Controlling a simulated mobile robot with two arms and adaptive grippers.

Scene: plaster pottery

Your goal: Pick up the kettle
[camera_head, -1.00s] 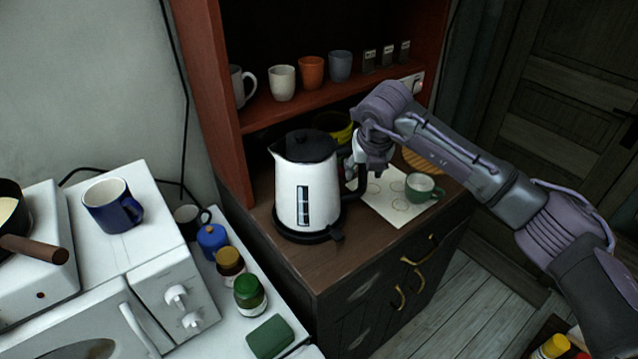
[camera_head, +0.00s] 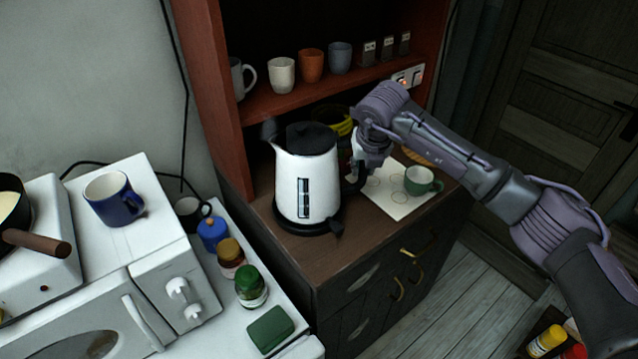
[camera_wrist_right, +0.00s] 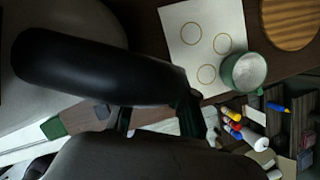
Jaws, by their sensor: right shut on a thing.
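The kettle (camera_head: 307,185) is white with a black lid, spout and handle, and a dark level window on its side. It is at its black base (camera_head: 300,226) on the brown cabinet top; whether it is fully clear of the base I cannot tell. My right gripper (camera_head: 362,174) is at the handle on the kettle's right side and is shut on it. In the right wrist view the black handle (camera_wrist_right: 95,68) runs across the upper left, with the pale kettle body behind it. The fingertips are largely hidden. My left gripper is not in view.
A green cup (camera_head: 420,181) stands on a white sheet with rings (camera_head: 396,204), right of the kettle. A yellow bowl (camera_head: 338,120) is behind it. A shelf (camera_head: 290,104) with several cups hangs above. Jars and a blue mug (camera_head: 113,198) are to the left.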

